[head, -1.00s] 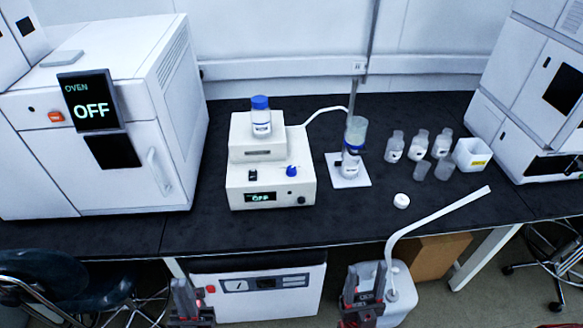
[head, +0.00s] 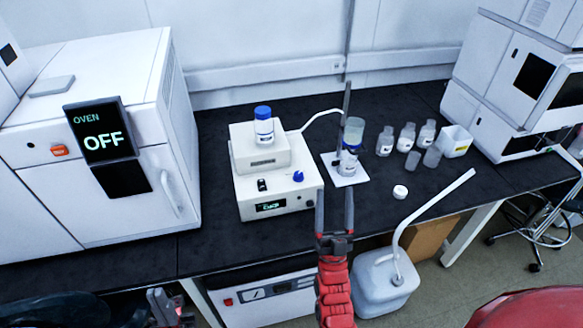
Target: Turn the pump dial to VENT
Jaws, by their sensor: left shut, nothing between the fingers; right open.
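The pump (head: 282,205) is a white two-tier box on the black bench, left of centre. Its blue dial (head: 298,176) sits on the lower tier's top, near the right front; I cannot read its pointing direction or any VENT mark. A small front display (head: 270,206) shows green text too small to read surely. My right gripper (head: 335,200) is open and empty, fingers pointing away from me, to the right of the pump and apart from the dial. My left gripper (head: 165,305) is shut and empty at the lower left, in front of the bench, partly cut off.
A blue-capped bottle (head: 263,126) stands on the pump's upper tier. A filter flask on a stand (head: 349,160) is close right of the pump, joined by a white tube. An oven (head: 125,170) reading OFF stands left. Several bottles and a white carboy (head: 385,282) are right.

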